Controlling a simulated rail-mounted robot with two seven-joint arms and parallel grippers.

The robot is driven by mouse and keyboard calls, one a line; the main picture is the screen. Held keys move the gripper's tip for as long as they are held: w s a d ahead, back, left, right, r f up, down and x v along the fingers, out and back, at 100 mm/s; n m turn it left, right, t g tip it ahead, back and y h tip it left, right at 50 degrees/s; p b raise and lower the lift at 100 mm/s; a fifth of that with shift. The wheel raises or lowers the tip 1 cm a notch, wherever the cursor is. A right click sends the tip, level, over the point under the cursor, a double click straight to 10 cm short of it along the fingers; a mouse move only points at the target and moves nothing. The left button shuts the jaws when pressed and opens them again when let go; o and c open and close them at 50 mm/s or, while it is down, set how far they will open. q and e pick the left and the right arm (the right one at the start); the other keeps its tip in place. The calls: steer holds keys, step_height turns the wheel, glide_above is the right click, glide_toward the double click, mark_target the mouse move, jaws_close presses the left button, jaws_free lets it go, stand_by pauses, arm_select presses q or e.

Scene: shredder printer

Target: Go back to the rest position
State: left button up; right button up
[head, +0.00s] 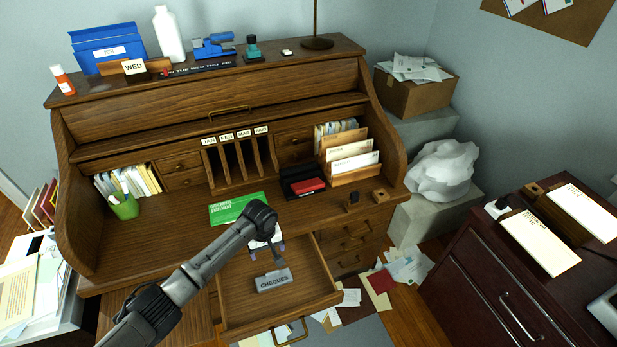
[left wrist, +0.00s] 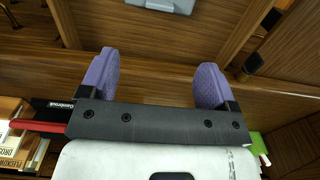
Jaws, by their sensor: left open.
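My left arm (head: 195,275) reaches in from the lower left over the roll-top desk (head: 335,210). My left gripper (head: 266,252) points down above the pulled-out drawer (head: 240,305). In the left wrist view its two purple fingers (left wrist: 158,72) stand wide apart with nothing between them. A grey box marked CHEQUES (head: 273,279) lies in the drawer, just in front of the gripper and apart from it. What seems to be its edge shows at the top of the left wrist view (left wrist: 162,5). My right gripper is in neither view.
A green booklet (head: 236,208) lies on the desktop just behind my arm. A black box with a red item (head: 305,186) and a letter rack (head: 352,172) stand to the right. Papers (head: 405,268) lie on the floor. A dark cabinet (head: 500,280) stands at far right.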

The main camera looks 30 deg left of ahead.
arm_select(q)
steer(key=w+d+r+m+t+y, duration=0.1)
steer(key=w+d+r+m+t, duration=0.15)
steer(key=r+m, duration=0.4)
steer(key=w+d+r+m+t+y, duration=0.1)
steer(key=w+d+r+m+t, duration=0.15)
steer(key=r+m, duration=0.35)
steer(key=s+d+r+m+t+h, duration=0.1)
steer(key=s+d+r+t, duration=0.35)
steer(key=s+r, duration=0.25)
steer(key=s+d+f+n+g, duration=0.15)
steer(key=s+f, duration=0.35)
steer(key=s, duration=0.6)
steer(key=s+d+f+g+h, duration=0.1)
steer(key=s+f+g, duration=0.2)
steer(key=s+f, duration=0.5)
steer(key=s+d+f+n+g, duration=0.1)
steer(key=s+f+g, duration=0.15)
steer(key=s, duration=1.05)
step_height(320, 180, up, 31)
steer(key=t+p, duration=0.1)
steer(key=p, duration=3.1)
steer(key=shift+w+r, duration=0.15)
steer(key=shift+w, duration=0.15)
